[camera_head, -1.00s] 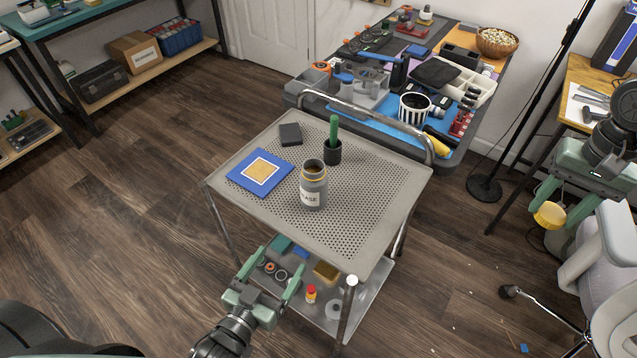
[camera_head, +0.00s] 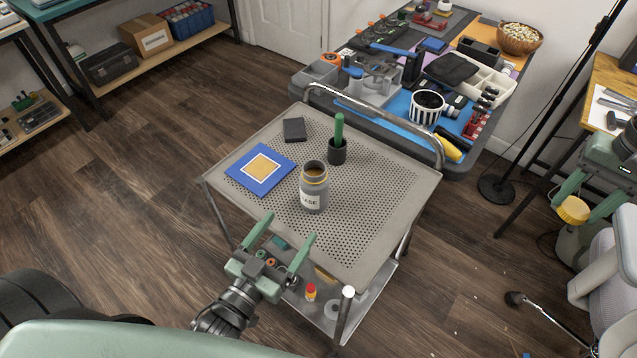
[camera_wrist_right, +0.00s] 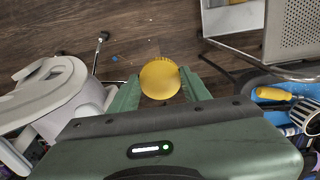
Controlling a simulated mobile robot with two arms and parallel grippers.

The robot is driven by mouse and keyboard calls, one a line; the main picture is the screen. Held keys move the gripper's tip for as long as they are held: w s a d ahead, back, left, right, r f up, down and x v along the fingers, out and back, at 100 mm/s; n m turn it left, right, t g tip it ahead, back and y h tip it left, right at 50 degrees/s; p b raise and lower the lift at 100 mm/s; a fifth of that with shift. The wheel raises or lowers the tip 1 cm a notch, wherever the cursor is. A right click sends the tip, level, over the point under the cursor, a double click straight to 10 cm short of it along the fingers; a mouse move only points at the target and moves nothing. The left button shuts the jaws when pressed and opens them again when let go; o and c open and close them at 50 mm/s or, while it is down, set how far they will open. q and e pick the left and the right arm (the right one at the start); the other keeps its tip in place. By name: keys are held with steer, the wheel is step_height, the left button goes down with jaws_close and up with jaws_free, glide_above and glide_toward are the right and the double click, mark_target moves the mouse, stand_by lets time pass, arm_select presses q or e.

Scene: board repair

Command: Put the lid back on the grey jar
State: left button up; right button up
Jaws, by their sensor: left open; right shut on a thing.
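My right gripper (camera_head: 587,204) is shut on the yellow lid (camera_head: 573,209), held in the air right of the cart above the floor. The lid also shows between the fingers in the right wrist view (camera_wrist_right: 160,79).
A blue book (camera_head: 261,169), a black box (camera_head: 294,130) and a black cup (camera_head: 338,152) with a green item share the cart top. A curved handle (camera_head: 385,117) rises at its far side. A cluttered workbench stands behind. An office chair (camera_head: 610,265) is at right.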

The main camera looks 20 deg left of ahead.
mark_target(307, 203)
arm_select(q)
steer(key=shift+s, duration=0.15)
arm_select(e)
steer(key=shift+s+r, duration=0.1)
steer(key=shift+s, duration=0.1)
arm_select(q)
steer(key=w, duration=0.4)
steer(key=w+d, duration=0.1)
steer(key=w, duration=0.1)
steer(key=shift+w+d, duration=0.1)
steer(key=shift+w, duration=0.3)
arm_select(e)
steer(key=shift+w+r, duration=0.1)
steer(key=shift+r, duration=0.15)
arm_select(q)
steer(key=shift+w+d+r+p, duration=0.1)
steer(key=shift+w+d+p, duration=0.1)
steer(key=shift+w, duration=0.65)
steer(key=shift+w+d+r+p, duration=0.1)
steer(key=shift+w+d+p, duration=0.1)
steer(key=shift+w, duration=0.65)
steer(key=shift+w+d+r+p, duration=0.1)
steer(key=shift+w+d+p, duration=0.1)
steer(key=shift+w, duration=0.65)
arm_select(e)
steer(key=shift+r, duration=0.3)
arm_select(q)
jaws_close()
